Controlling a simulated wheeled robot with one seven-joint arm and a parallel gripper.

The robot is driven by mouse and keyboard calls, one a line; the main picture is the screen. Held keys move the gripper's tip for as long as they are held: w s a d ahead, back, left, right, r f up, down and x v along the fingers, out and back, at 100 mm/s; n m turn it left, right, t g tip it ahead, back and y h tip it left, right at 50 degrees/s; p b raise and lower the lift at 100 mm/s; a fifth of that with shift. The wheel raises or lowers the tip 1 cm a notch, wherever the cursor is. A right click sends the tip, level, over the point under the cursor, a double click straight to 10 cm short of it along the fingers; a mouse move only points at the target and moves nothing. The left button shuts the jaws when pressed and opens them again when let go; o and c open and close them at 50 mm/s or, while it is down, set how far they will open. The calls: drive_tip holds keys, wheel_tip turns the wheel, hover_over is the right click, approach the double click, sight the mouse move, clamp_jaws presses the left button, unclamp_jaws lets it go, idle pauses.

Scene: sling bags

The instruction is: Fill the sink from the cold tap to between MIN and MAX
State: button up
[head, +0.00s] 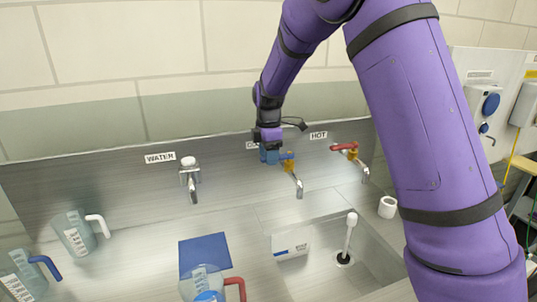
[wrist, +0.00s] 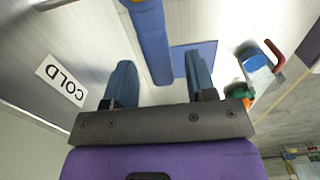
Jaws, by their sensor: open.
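The cold tap (head: 292,172) has a blue lever (head: 287,156) and a brass body at the sink's back wall. My gripper (head: 270,156) is at this lever, pointing down. In the wrist view my gripper (wrist: 160,65) is open, and the blue lever (wrist: 149,40) shows between its two fingers, with gaps on both sides. The COLD label (wrist: 62,80) is to the left there. The sink (head: 330,277) lies below the taps. A white stopper rod (head: 350,232) stands at its drain. A white plate (head: 291,243) is on its wall; its markings are too small to read. No stream shows from the spout.
The hot tap (head: 350,151) with a red lever is right of the cold tap. The WATER tap (head: 190,178) is to the left. Clear jugs (head: 76,236), a blue mat (head: 205,252) and a white cup (head: 387,207) stand on the counter.

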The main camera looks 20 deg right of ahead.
drive_tip(key=shift+c, duration=0.2)
clamp_jaws()
drive_tip(key=shift+s+d+n, duration=0.15)
drive_tip(key=shift+s+n, duration=0.6)
drive_tip(key=shift+n, duration=0.45)
drive_tip(key=shift+s+d+n, duration=0.15)
drive_tip(key=shift+s+n, duration=0.55)
drive_tip(key=shift+n, duration=0.5)
drive_tip(key=shift+o, duration=0.2)
unclamp_jaws()
wheel_tip(320, 180, up, 11)
drive_tip(key=shift+f, duration=0.1)
